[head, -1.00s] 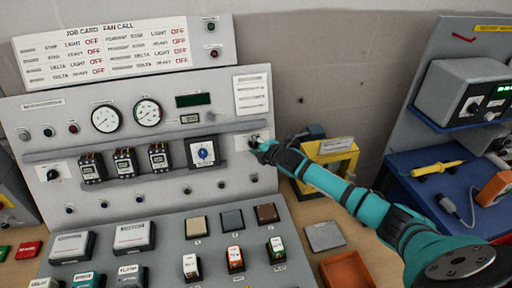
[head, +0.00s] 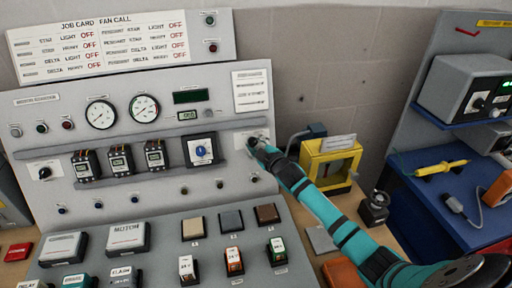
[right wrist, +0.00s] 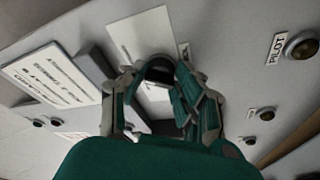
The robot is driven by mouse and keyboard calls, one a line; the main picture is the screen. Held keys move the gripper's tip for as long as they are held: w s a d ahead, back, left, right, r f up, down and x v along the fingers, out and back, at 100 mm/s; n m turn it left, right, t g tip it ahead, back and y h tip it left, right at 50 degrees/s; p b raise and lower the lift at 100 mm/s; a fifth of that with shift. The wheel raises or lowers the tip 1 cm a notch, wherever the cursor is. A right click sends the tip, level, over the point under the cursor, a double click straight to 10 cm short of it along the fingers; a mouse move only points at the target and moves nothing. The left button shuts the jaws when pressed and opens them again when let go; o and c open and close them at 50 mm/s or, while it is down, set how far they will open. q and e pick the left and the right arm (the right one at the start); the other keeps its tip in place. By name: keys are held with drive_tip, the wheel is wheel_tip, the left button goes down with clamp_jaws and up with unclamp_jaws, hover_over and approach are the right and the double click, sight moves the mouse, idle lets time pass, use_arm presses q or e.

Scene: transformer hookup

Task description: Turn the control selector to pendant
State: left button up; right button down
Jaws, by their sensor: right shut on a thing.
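My right gripper (head: 257,146) is at the right end of the grey control panel (head: 150,98), in front of a white plate (head: 248,136). In the right wrist view its teal and grey fingers (right wrist: 160,80) are closed around a dark round knob (right wrist: 159,67), which I take for the control selector. The fingers hide most of the knob, and I cannot read its positions or which way it points. A similar black knob on a white plate (head: 44,173) sits at the panel's left end. My left gripper is not in view.
A blue rotary dial (head: 201,151) and several small meters stand left of the gripper. A yellow frame (head: 330,165) stands on the bench right of the panel, close to my right arm. A PILOT lamp (right wrist: 301,45) is to the right in the wrist view.

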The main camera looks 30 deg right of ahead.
drive_tip(key=shift+f+m, duration=0.2)
drive_tip(key=shift+m, duration=0.6)
drive_tip(key=c, duration=1)
unclamp_jaws()
drive_tip(key=shift+o, duration=0.2)
drive_tip(key=shift+r, duration=0.15)
drive_tip(key=s+r, duration=0.2)
drive_tip(key=s, duration=1)
drive_tip(key=shift+a, duration=0.3)
drive_tip(key=shift+f, duration=0.15)
